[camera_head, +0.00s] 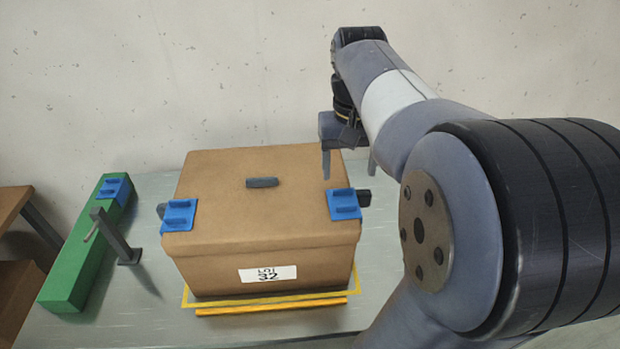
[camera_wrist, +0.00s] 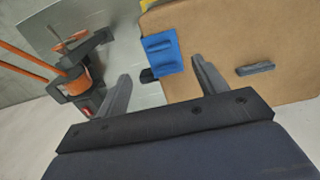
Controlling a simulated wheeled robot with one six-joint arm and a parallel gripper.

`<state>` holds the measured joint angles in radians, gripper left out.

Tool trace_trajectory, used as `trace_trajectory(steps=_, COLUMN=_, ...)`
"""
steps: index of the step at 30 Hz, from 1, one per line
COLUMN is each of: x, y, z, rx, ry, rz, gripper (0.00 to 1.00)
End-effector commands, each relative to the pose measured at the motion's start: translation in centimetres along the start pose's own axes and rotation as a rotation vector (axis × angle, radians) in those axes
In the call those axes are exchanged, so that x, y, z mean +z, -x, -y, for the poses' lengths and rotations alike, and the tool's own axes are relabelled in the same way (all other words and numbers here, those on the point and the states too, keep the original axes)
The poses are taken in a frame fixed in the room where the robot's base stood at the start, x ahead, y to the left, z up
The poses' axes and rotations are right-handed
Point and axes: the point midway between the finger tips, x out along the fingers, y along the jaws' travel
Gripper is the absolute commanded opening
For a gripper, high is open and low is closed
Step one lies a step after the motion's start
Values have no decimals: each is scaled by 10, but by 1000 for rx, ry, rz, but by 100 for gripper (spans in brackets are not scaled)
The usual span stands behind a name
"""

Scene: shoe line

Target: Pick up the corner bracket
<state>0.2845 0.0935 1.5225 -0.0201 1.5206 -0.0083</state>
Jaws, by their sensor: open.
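Three blue corner brackets show in the head view. One sits on the box's right front corner (camera_head: 345,203), one on its left front corner (camera_head: 179,215), and one on the green bar (camera_head: 116,190). The brown box (camera_head: 262,210) has a grey handle on its lid. My gripper (camera_head: 349,167) is open and empty, above and behind the right bracket. In the wrist view the right bracket (camera_wrist: 163,52) lies between and beyond the open fingers (camera_wrist: 160,70), apart from them. The far edge of the box is partly hidden by my arm.
A grey post (camera_head: 118,236) stands between the green bar and the box. A yellow frame and orange strip (camera_head: 272,306) lie along the box's front on the metal table (camera_head: 150,325). An orange cylinder in a black holder (camera_wrist: 75,84) shows in the wrist view.

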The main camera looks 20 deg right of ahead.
Motion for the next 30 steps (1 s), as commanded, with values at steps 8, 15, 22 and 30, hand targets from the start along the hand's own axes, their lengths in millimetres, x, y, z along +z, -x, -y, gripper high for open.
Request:
trace_trajectory(steps=8, x=-2, y=-30, z=-2, rx=1, ry=-5, rz=10, gripper=67)
trace_trajectory(steps=15, x=-3, y=-55, z=-2, rx=1, ry=-5, rz=6, gripper=67)
trace_trajectory(steps=22, x=-2, y=-83, z=-6, rx=0, ry=-6, rz=11, gripper=67)
trace_trajectory(steps=30, x=-2, y=-108, z=-6, rx=1, ry=-5, rz=7, gripper=67)
